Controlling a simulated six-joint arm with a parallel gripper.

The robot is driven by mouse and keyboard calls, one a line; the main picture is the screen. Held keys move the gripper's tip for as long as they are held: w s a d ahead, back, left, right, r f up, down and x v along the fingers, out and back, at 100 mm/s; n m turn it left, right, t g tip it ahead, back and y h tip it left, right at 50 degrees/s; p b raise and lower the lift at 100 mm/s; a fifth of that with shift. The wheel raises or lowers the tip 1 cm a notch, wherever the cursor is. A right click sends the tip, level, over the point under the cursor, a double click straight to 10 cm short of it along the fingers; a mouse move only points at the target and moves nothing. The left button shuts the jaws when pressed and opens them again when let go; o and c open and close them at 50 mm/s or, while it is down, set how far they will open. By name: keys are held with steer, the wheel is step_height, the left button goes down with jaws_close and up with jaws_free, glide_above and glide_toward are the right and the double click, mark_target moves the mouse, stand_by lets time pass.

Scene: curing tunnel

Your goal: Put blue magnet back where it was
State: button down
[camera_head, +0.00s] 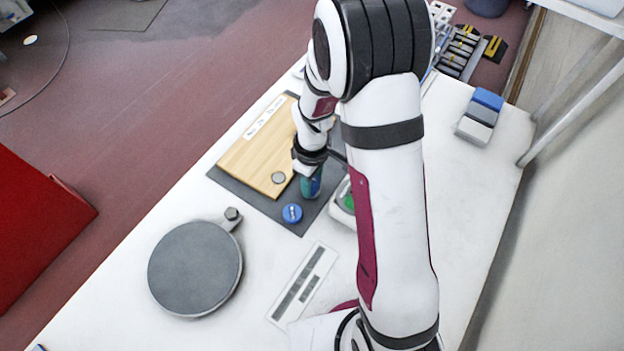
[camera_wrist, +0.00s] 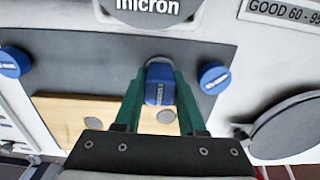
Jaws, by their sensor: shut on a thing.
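My gripper (camera_wrist: 158,95) has green fingers, closed on a blue magnet (camera_wrist: 158,84) with small white lettering, over the dark grey mat (camera_wrist: 92,62). In the head view my gripper (camera_head: 311,183) is low over the mat (camera_head: 250,196), right of the wooden board; the held magnet is mostly hidden there. I cannot tell whether the held magnet touches the mat. A second blue magnet (camera_wrist: 214,77) lies on the mat right of the gripper in the wrist view; it also shows in the head view (camera_head: 292,213). A third blue one (camera_wrist: 14,62) sits at far left.
The wooden board (camera_head: 252,150) bears a grey disc (camera_head: 278,178); the wrist view shows two discs. A white device with a green part (camera_head: 345,198) stands close right of the gripper. A round grey plate (camera_head: 195,268) and a label strip (camera_head: 303,284) lie nearer.

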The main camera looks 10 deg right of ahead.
steer(key=c, duration=0.5)
jaws_free()
steer(key=shift+f, duration=0.1)
step_height(320, 180, up, 12)
steer(key=shift+f, duration=0.25)
steer(key=s+r+m+y, duration=0.1)
steer(key=s+r+m, duration=0.3)
steer(key=s+m, duration=0.3)
steer(key=s+a+r+m, duration=0.1)
steer(key=s+r+m, duration=0.3)
steer(key=s, duration=1)
steer(key=m, duration=0.3)
steer(key=shift+a+m+y, duration=0.15)
steer(key=shift+m+y, duration=0.15)
steer(key=shift+y, duration=0.1)
steer(key=shift+s, duration=0.1)
